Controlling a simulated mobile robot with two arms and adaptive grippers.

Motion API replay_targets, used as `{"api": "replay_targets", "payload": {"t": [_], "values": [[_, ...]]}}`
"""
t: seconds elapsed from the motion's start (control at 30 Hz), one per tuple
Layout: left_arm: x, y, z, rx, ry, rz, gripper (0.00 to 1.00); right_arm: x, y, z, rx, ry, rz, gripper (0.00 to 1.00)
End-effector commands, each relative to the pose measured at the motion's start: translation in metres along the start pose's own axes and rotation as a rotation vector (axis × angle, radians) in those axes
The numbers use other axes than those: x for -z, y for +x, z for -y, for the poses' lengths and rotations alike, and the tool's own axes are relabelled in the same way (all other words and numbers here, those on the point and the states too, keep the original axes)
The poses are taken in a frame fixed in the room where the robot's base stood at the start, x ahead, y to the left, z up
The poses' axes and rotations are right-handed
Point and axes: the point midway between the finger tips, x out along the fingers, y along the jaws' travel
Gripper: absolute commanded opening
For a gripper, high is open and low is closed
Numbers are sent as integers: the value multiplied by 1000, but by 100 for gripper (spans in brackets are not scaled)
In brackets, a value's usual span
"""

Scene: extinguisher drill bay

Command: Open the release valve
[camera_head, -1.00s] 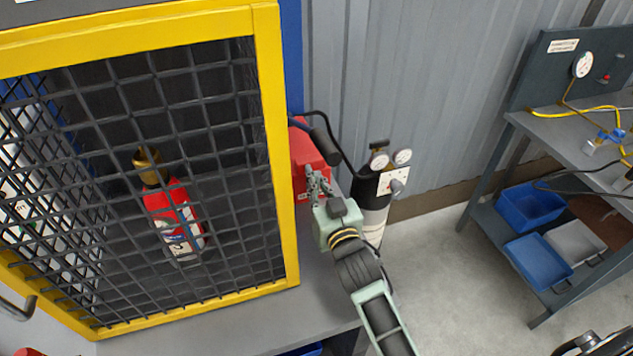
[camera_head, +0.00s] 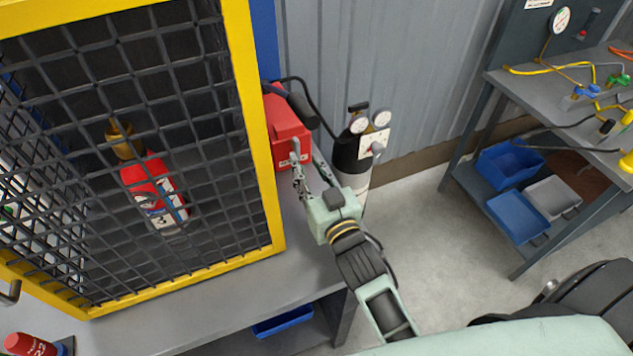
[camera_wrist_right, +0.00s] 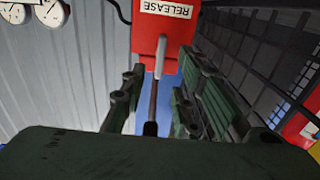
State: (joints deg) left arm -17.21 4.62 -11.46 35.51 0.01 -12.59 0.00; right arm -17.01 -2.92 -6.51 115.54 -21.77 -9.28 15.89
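The release valve is a red box (camera_head: 288,128) on the right side of the yellow-framed cage. In the right wrist view the box (camera_wrist_right: 190,35) carries a white label that appears upside down and reads RELEASE. A short pale lever (camera_wrist_right: 160,57) hangs from the box, with a thin dark rod below it. My right gripper (camera_head: 311,172) is just below and in front of the box. In the right wrist view its fingers (camera_wrist_right: 158,103) are apart, one on each side of the lever's line, with gaps visible. I cannot tell whether they touch it. My left gripper is not in view.
The mesh cage (camera_head: 262,150) stands close left of my right gripper, with a red extinguisher (camera_head: 150,185) inside. A black cylinder with gauges (camera_head: 350,155) stands just right. A workbench (camera_head: 530,90) with blue bins is farther right. Open floor (camera_head: 410,215) lies between.

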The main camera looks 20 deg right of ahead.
Motion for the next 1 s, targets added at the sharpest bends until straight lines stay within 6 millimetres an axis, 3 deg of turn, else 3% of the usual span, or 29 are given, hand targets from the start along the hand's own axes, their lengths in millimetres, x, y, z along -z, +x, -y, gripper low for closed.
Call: {"api": "replay_targets", "payload": {"t": [0.1, 0.33, 1.0], "values": [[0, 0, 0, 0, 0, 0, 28, -1, -23, 0, -1, 1, 3, 28], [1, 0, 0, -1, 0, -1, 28, 0, -47, 0, 0, 1, 1, 28], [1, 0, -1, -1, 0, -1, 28, 0, -50, 0, 0, 0, 0, 28]]}}
